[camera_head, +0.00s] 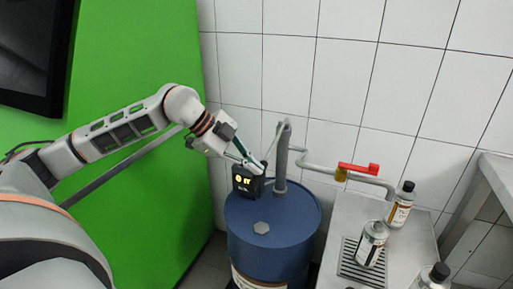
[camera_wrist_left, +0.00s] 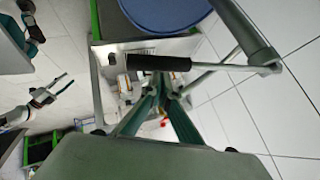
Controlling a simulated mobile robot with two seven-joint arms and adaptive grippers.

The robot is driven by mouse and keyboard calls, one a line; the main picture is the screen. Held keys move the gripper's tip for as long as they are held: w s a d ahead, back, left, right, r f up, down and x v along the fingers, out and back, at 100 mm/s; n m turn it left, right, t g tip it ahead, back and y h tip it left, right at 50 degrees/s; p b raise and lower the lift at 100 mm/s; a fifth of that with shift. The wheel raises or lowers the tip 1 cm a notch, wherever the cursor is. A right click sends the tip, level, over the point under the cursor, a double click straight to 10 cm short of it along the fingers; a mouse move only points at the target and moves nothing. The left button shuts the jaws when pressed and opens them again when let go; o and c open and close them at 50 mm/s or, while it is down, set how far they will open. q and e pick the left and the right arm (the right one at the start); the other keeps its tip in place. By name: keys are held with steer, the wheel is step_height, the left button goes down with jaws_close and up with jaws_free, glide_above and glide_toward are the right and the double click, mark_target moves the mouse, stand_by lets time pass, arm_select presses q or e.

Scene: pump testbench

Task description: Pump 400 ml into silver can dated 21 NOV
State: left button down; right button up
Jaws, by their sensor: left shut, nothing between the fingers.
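My left gripper (camera_head: 254,164) is shut and empty, close to the black grip of the pump lever. In the left wrist view its fingers (camera_wrist_left: 164,92) are together just below the black grip (camera_wrist_left: 158,63); whether they touch it I cannot tell. The pump (camera_head: 282,160) stands on a blue drum (camera_head: 262,240), beside a black meter with a lit yellow display (camera_head: 247,182). My right gripper (camera_wrist_left: 68,82) appears open in the left wrist view.
A pipe runs from the pump along the tiled wall to a red valve handle (camera_head: 358,168) above the metal bench (camera_head: 412,238). A grate (camera_head: 350,270) is set in the bench. A grey table (camera_head: 497,180) stands at right. A green panel (camera_head: 140,60) is behind my left arm.

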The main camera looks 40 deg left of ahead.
arm_select(q)
steer(key=shift+w+r+p, duration=0.1)
steer(key=shift+r+p, duration=0.25)
steer(key=shift+r, duration=0.5)
steer(key=shift+w+r+p, duration=0.15)
steer(key=shift+r+p, duration=0.5)
steer(key=shift+r, duration=0.3)
steer(key=shift+w+r+p, duration=0.1)
steer(key=shift+r+p, duration=0.5)
steer(key=shift+r, duration=0.3)
steer(key=shift+w+r+p, duration=0.15)
steer(key=shift+r+p, duration=0.6)
steer(key=shift+r, duration=0.15)
steer(key=shift+w+r+p, duration=0.1)
steer(key=shift+r+p, duration=0.65)
steer(key=shift+r, duration=0.1)
arm_select(e)
steer(key=shift+s+a+r, duration=0.1)
steer(key=shift+a+r, duration=0.1)
steer(key=shift+r, duration=0.55)
steer(key=shift+w+a+r, duration=0.1)
steer(key=shift+a+r, duration=0.05)
steer(key=shift+r, duration=0.55)
steer(key=shift+s+a+r, duration=0.1)
steer(key=shift+a+r, duration=0.1)
steer(key=shift+r, duration=0.55)
